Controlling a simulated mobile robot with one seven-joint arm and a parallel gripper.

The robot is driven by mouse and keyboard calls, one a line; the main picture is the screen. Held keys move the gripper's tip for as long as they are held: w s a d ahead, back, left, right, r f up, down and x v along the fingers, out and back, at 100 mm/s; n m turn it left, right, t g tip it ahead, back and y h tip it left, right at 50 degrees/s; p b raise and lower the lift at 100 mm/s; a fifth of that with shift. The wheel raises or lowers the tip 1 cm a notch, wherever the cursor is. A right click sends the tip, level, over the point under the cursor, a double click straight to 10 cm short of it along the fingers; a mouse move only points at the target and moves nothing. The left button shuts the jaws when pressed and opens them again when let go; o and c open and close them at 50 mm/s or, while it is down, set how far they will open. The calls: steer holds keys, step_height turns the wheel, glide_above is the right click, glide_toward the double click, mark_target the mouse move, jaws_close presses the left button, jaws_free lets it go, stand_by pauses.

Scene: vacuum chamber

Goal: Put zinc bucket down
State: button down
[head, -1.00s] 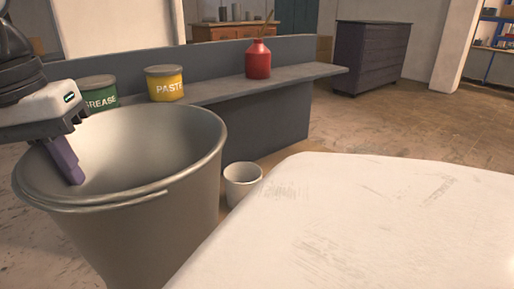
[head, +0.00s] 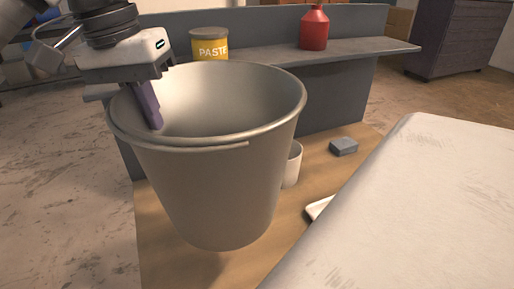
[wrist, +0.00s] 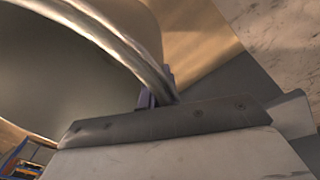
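The zinc bucket (head: 215,180) is a large grey metal pail, upright and empty as far as I can see into it, left of centre in the head view. My gripper (head: 148,106) is at the bucket's left rim, with one purple finger inside the wall. In the wrist view the bucket's rim (wrist: 130,45) runs between the fingers of my gripper (wrist: 158,98), which is shut on it. The other finger is mostly hidden. The bucket hangs over a tan wooden board (head: 165,255), with a shadow below its base and an apparent small gap.
A grey shelf (head: 370,52) behind bears a yellow paste tin (head: 210,45) and a red bottle (head: 314,28). A white cup (head: 293,165), partly hidden, a grey block (head: 343,146) and a white tray (head: 318,208) lie right of the bucket. My white base fills the lower right.

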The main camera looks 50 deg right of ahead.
step_height(320, 180, down, 20)
steer(key=shift+b, duration=0.3)
stand_by(0.5)
steer(key=c, duration=2)
jaws_free()
steer(key=shift+f, duration=0.1)
steer(key=o, duration=0.3)
steer(key=r, duration=0.4)
steer(key=a+r, duration=0.1)
steer(key=r, duration=0.7)
steer(key=shift+w+a+r, duration=0.1)
steer(key=shift+w+a, duration=0.2)
steer(key=shift+a, duration=0.1)
